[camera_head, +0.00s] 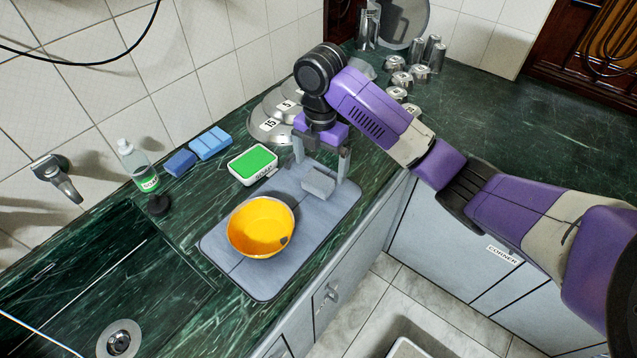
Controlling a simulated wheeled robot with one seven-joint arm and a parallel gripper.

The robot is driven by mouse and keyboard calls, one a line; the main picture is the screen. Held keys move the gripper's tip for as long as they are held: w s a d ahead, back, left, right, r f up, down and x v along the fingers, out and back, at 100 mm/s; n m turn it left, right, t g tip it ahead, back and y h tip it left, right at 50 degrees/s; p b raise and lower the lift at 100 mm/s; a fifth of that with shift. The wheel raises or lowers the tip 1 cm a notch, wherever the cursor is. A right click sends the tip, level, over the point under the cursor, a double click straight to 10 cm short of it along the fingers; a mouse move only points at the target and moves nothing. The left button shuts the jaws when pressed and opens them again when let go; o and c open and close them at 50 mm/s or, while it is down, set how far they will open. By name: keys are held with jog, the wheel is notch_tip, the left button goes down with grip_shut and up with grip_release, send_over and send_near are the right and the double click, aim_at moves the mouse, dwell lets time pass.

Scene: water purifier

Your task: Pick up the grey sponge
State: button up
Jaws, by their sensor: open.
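The grey sponge (318,183) is a small light-grey block at the upper right part of a blue-grey mat (325,222) on the counter. My gripper (321,169) points down over it from above. Its two fingers are apart, one toward each side of the sponge in the picture. I cannot tell whether a finger touches the sponge or how far the fingertips reach down beside it.
An orange bowl (260,228) stands on the mat, left of the sponge. A green-topped white box (252,165), blue sponges (210,143) and a bottle (138,165) stand toward the wall. A sink (110,285) is at lower left.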

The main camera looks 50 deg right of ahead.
aim_at(317, 181)
jog(key=shift+w+a+f+p, duration=0.1)
jog(key=shift+w+f+p, duration=0.1)
jog(key=shift+f, duration=1.05)
jog(key=shift+w+d+f+p, duration=0.1)
jog(key=shift+f+p, duration=0.1)
jog(key=shift+f, duration=1.05)
jog(key=shift+w+a+f+p, duration=0.1)
jog(key=shift+w+f+p, duration=0.1)
jog(key=shift+f, duration=1.05)
jog(key=c, duration=1.4)
notch_tip(317, 181, up, 20)
jog(key=shift+p, duration=0.6)
